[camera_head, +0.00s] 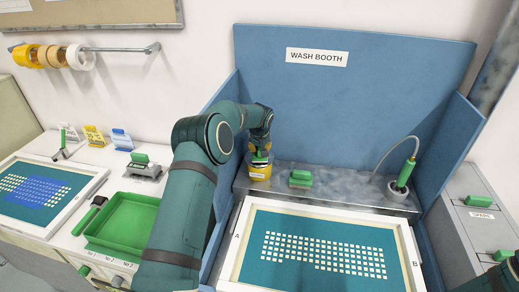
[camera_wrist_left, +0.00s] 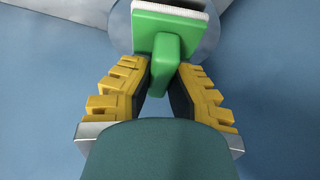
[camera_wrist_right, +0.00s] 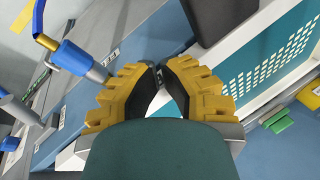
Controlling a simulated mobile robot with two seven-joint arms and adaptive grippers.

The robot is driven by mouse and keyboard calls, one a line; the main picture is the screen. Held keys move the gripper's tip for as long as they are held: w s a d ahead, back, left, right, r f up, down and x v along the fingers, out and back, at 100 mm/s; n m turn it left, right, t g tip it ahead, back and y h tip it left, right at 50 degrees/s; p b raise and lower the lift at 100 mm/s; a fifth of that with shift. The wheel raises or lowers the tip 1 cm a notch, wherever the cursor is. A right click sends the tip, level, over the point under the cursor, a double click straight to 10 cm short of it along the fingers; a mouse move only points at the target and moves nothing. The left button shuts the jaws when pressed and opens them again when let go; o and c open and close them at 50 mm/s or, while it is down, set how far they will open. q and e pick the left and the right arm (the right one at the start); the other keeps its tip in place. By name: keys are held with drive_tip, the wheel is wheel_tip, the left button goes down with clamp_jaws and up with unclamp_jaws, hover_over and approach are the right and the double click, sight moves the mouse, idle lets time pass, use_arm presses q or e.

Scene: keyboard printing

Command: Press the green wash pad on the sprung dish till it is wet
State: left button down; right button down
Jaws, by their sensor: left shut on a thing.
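The green wash pad (camera_wrist_left: 157,35) has a green back and handle and a white pad face edge. My left gripper (camera_wrist_left: 163,82) is shut on its handle. In the left wrist view the pad is over a round grey plate (camera_wrist_left: 124,25), which looks like the dish top. In the head view the pad (camera_head: 259,155) is just above or on the yellow sprung dish (camera_head: 259,173) at the left of the booth shelf. I cannot tell whether they touch or whether the pad is wet.
A second green-handled pad (camera_head: 300,178) and a green-handled tool (camera_head: 405,174) in a holder stand on the shelf. A white-framed teal screen (camera_head: 322,248) lies in front. Blue booth walls (camera_head: 354,90) close the back and sides. A green tray (camera_head: 122,222) is at left.

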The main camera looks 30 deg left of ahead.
use_arm(q)
drive_tip(key=shift+r+p, duration=1)
drive_tip(key=shift+r, duration=1.7)
drive_tip(key=shift+f, duration=0.1)
